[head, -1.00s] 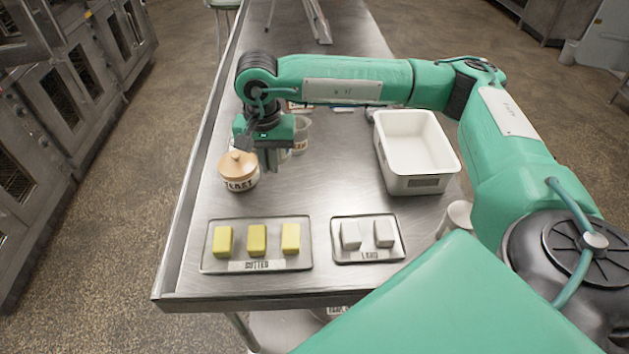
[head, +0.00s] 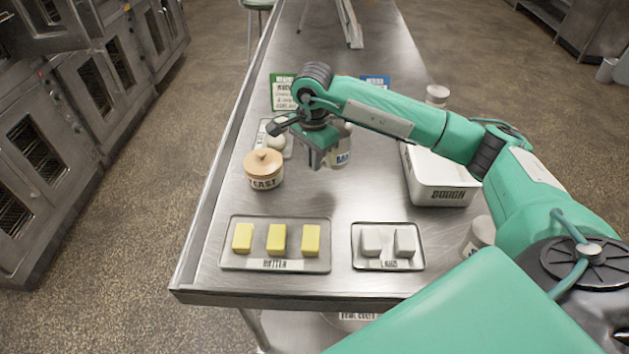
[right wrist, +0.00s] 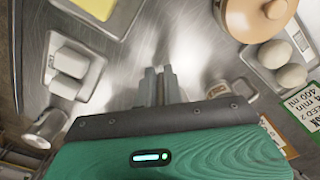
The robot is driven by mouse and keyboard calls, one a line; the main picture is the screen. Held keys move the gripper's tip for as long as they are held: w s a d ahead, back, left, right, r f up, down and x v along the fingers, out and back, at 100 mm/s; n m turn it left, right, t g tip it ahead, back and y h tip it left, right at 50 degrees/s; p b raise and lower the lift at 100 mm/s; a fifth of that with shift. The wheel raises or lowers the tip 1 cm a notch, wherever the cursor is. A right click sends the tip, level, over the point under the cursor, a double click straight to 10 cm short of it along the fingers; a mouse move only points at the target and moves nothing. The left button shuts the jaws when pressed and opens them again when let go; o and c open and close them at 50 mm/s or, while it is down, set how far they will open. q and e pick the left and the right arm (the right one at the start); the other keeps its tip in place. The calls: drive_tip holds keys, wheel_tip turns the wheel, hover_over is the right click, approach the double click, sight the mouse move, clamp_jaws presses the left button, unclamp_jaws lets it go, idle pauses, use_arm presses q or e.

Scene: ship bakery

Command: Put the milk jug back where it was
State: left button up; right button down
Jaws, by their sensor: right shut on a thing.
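The milk jug (head: 343,153) is a pale jug with a dark label that begins with M, over the far middle of the table (head: 330,205). My right gripper (head: 317,163) points down at its left side and is shut on it. The arm and gripper cover its upper part. I cannot tell whether its base touches the table. In the right wrist view my fingers (right wrist: 158,84) are close together, and what they grip is not clear. My left gripper is not in view.
The lidded yeast jar (head: 263,172) stands left of the gripper, by an egg tray (head: 287,150). A butter tray (head: 275,265) and lard tray (head: 388,266) lie in front. A white dough tub (head: 440,190) is right. Green (head: 282,92) and blue (head: 376,80) cards stand behind. Bare table separates jug and lard.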

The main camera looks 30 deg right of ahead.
wheel_tip(320, 180, down, 9)
drive_tip(key=p, duration=0.2)
drive_tip(key=shift+a+p, duration=0.1)
drive_tip(key=shift+p, duration=0.2)
drive_tip(key=shift+f, duration=0.35)
drive_tip(key=shift+f, duration=0.1)
drive_tip(key=shift+f+b, duration=0.1)
drive_tip(key=shift+b, duration=0.2)
drive_tip(key=c, duration=1.5)
unclamp_jaws()
